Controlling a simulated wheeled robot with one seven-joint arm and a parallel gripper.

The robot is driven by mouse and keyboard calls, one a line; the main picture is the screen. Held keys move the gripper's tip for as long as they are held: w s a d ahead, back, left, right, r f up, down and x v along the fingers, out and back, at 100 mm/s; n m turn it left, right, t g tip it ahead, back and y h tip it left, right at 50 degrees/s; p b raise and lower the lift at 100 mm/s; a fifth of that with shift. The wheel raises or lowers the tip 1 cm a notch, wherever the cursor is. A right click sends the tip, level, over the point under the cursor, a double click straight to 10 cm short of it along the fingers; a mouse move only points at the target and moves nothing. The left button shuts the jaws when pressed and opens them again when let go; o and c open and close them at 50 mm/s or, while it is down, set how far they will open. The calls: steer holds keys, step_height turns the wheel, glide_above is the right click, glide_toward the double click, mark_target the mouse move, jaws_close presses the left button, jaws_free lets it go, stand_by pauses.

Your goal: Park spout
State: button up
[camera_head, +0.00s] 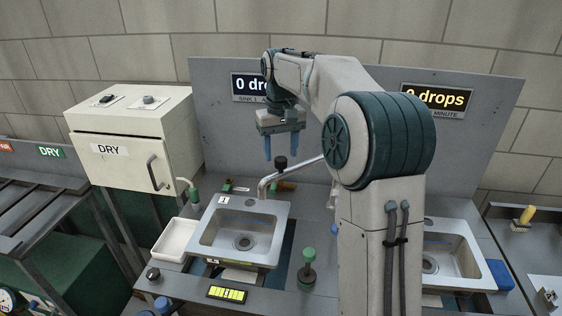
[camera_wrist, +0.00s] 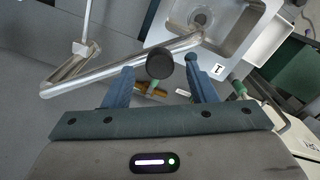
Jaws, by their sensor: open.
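The metal spout (camera_head: 290,172) is a bent pipe behind and right of the left sink (camera_head: 206,236), labelled 1. In the wrist view the spout (camera_wrist: 110,68) runs diagonally, and one end reaches over the basin (camera_wrist: 172,27). A black round knob (camera_head: 281,162) stands near the spout; in the wrist view the knob (camera_wrist: 160,66) appears between my fingertips. My gripper (camera_head: 281,151) is open, pointing down, with its fingers seemingly above the knob. I cannot tell whether the fingers (camera_wrist: 159,66) touch it. The spout's base is partly hidden by my arm in the head view.
A right sink (camera_head: 455,262) is partly behind my arm. A white tray (camera_head: 172,240) lies left of the left sink. A green-topped knob (camera_head: 308,256) stands between the sinks. A DRY cabinet (camera_head: 130,135) and a grey back panel (camera_head: 215,110) bound the rear.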

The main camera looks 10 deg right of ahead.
mark_target(281, 159)
steer(key=shift+f, duration=1.95)
jaws_close()
